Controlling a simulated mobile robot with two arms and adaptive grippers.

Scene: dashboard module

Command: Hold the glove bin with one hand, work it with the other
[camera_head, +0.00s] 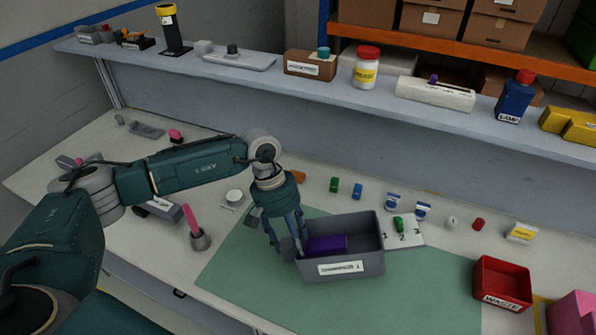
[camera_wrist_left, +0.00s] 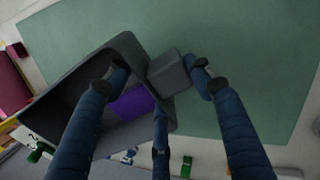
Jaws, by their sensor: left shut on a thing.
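The grey glove bin (camera_head: 365,264) stands on the green mat, open at the top, with a white label on its front wall. A purple item (camera_head: 327,245) lies inside it. My left gripper (camera_head: 287,250) reaches down from above at the bin's left end. In the left wrist view its fingers (camera_wrist_left: 160,82) are around a grey block-shaped grip (camera_wrist_left: 171,72) on the bin's end wall and are shut on it. One finger passes over the bin's opening and hides part of the inside. My right gripper is in neither view.
A red waste bin (camera_head: 502,284) stands to the right, with a pink object (camera_head: 573,314) beyond it. A numbered white board (camera_head: 403,237) lies just behind the grey bin. A grey cup with a pink stick (camera_head: 200,240) stands left. The green mat (camera_head: 430,290) is clear to the bin's right.

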